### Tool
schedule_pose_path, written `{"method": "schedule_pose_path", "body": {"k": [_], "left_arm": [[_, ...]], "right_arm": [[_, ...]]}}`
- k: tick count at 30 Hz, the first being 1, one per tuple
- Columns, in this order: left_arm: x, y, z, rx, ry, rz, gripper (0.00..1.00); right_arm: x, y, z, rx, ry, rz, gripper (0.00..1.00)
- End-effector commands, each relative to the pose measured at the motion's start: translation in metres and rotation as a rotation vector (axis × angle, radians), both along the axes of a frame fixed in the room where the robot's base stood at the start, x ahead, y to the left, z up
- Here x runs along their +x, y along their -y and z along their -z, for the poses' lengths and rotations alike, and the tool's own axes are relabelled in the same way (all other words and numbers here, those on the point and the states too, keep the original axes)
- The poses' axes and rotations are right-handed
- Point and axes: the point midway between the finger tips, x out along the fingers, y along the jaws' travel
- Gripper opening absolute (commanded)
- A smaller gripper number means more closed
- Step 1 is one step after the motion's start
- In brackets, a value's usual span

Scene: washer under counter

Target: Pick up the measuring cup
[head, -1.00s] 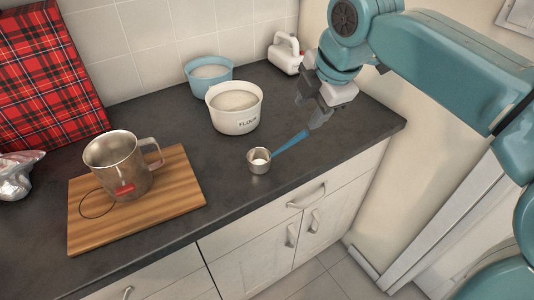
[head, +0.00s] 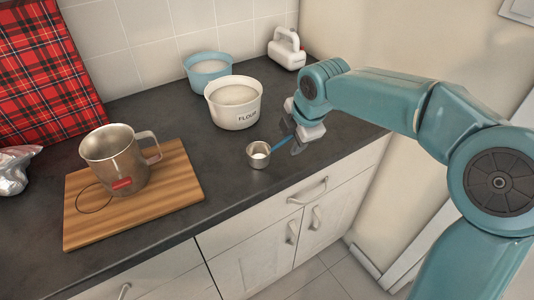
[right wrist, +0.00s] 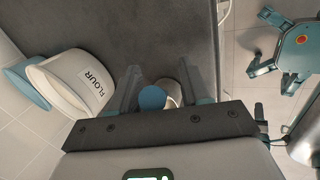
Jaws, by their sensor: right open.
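The measuring cup (head: 258,155) is a small metal cup with a blue handle (head: 284,140) and pale contents. It stands upright on the dark counter near the front edge, its handle rising to the right. My right gripper (head: 290,137) is open at the handle's outer end. In the right wrist view, the round blue handle end (right wrist: 152,98) lies between the two open fingers (right wrist: 162,88), with the metal cup (right wrist: 173,90) partly hidden behind it. I cannot tell whether a finger touches the handle. My left gripper is not in view.
A white flour bowl (head: 234,116) stands just behind the cup, with a blue bowl (head: 208,81) and a white jug-like appliance (head: 286,52) further back. A steel mug (head: 115,165) stands on a wooden board (head: 172,196) at left. Bare counter (head: 222,160) lies between board and cup.

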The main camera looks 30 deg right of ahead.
Motion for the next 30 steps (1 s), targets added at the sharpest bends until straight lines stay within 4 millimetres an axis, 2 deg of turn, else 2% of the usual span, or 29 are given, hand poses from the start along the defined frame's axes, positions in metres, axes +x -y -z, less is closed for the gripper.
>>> {"method": "schedule_pose_path", "body": {"k": [7,11,12,23,26,30], "left_arm": [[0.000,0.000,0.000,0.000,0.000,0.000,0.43],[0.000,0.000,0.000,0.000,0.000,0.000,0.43],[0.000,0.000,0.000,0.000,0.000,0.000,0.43],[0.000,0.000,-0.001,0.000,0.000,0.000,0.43],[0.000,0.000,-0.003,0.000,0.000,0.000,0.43],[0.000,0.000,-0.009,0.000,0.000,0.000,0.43]], "right_arm": [[0.001,0.000,0.002,0.000,0.001,0.000,0.47],[0.001,0.000,0.002,0.000,0.001,0.000,0.04],[0.001,0.000,0.002,0.000,0.001,0.000,0.00],[0.001,0.000,-0.002,0.000,0.001,0.000,0.00],[0.001,0.000,-0.011,-0.001,0.004,0.000,0.00],[0.002,0.000,-0.037,0.000,0.005,0.000,0.00]]}}
